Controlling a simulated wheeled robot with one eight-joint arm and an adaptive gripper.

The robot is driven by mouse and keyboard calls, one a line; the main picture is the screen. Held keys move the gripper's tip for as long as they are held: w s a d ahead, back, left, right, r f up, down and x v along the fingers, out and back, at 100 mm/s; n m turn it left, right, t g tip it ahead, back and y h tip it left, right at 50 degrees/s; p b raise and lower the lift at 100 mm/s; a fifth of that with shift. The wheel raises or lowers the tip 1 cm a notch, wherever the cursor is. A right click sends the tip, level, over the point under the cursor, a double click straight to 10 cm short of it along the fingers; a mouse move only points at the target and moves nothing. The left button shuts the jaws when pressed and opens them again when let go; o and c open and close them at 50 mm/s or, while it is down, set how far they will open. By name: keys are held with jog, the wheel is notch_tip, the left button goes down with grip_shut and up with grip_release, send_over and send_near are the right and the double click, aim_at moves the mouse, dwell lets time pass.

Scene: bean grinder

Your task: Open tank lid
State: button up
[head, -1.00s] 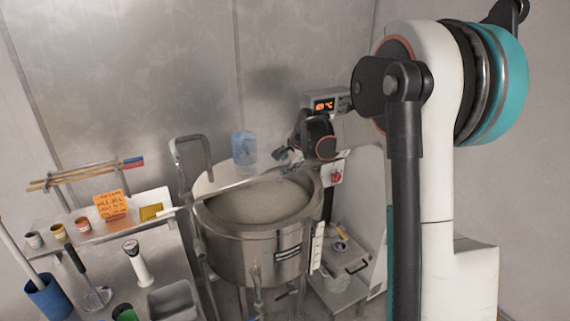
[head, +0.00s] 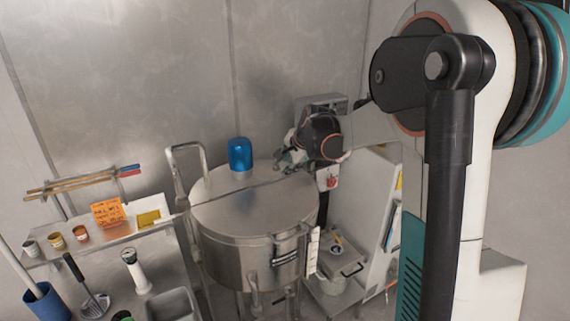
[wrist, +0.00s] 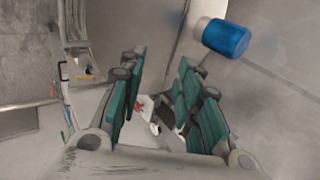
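The steel tank (head: 235,252) stands mid-frame in the head view. Its flat round lid (head: 250,212) lies level and covers the top, with a seam across it. A blue cylinder (head: 240,155) stands on the lid's back part; it also shows in the wrist view (wrist: 227,38). My gripper (head: 287,160) is at the tank's back right edge, close to the lid's rim; contact cannot be told. In the wrist view, the teal finger pads of my gripper (wrist: 160,112) are apart with nothing visibly held. My wrist hides part of the rim.
A curved metal pipe (head: 188,165) rises left of the tank. A control box (head: 320,103) is behind my wrist. A low shelf (head: 345,272) stands at right.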

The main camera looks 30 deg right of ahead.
jog(key=p+v, duration=0.4)
jog(key=v, duration=0.5)
jog(key=shift+s, duration=0.2)
dwell(0.5)
dwell(0.6)
